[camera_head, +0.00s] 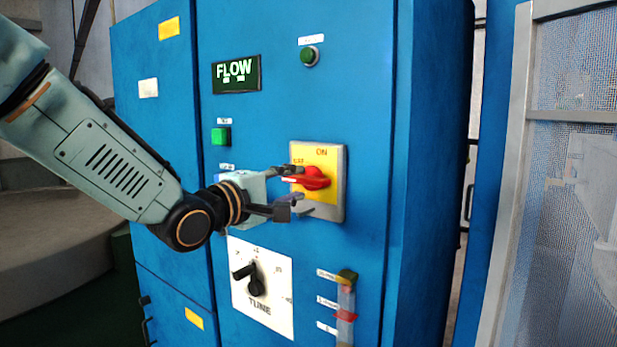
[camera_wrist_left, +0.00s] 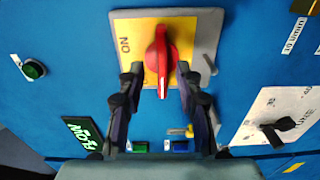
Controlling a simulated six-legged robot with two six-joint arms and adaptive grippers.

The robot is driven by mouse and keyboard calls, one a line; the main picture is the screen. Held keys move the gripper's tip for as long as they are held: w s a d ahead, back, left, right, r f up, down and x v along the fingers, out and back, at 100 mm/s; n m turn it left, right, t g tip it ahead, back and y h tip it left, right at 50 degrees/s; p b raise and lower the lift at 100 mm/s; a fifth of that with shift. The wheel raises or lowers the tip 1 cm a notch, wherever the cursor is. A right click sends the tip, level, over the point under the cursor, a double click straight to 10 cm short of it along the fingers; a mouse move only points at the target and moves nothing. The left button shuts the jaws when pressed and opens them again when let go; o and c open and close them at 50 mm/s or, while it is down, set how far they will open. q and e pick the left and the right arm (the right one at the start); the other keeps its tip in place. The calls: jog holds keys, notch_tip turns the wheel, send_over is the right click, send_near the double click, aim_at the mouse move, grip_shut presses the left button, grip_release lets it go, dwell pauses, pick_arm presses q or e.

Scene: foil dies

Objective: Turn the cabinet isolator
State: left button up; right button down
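The cabinet isolator is a red handle (camera_head: 312,179) on a yellow plate (camera_head: 327,158) with a grey surround, on the blue cabinet front. "ON" is printed at the plate's top. The handle lies roughly horizontal, its end pointing left, away from "ON"; a small label left of it is partly hidden. My left gripper (camera_head: 291,188) is at the handle's left end, one finger above and one below. In the left wrist view the red handle (camera_wrist_left: 161,60) lies between the open fingertips (camera_wrist_left: 160,75), with a small gap showing on each side. My right gripper is out of view.
Below the isolator are a black TUNE knob (camera_head: 256,285) on a white plate and a level gauge (camera_head: 346,310). A lit FLOW display (camera_head: 236,73) and green buttons (camera_head: 221,136) are at upper left. A mesh panel (camera_head: 570,200) stands at the right.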

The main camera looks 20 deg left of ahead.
aim_at(295, 182)
pick_arm(q)
jog(key=x, duration=0.3)
jog(key=shift+d, duration=0.1)
jog(key=shift+w+a+f+p, duration=0.15)
jog(key=shift+w+a, duration=0.2)
jog(key=shift+w, duration=0.25)
jog(key=shift+w+a+f+p, duration=0.15)
jog(key=shift+w+a, duration=0.2)
jog(key=shift+w, duration=0.3)
jog(key=shift+d, duration=0.2)
jog(key=shift+s+d+r, duration=0.1)
jog(key=shift+d+r, duration=0.05)
jog(key=shift+d, duration=0.25)
jog(key=shift+s+d+r, duration=0.1)
jog(key=shift+d+r, duration=0.1)
jog(key=shift+d, duration=0.25)
jog(key=shift+c, duration=0.3)
jog(key=shift+w+a+f, duration=0.15)
jog(key=shift+a+f, duration=0.1)
jog(key=shift+a, duration=0.55)
jog(key=c, duration=0.4)
jog(key=shift+c, duration=1)
jog(key=shift+d, duration=0.3)
grip_shut()
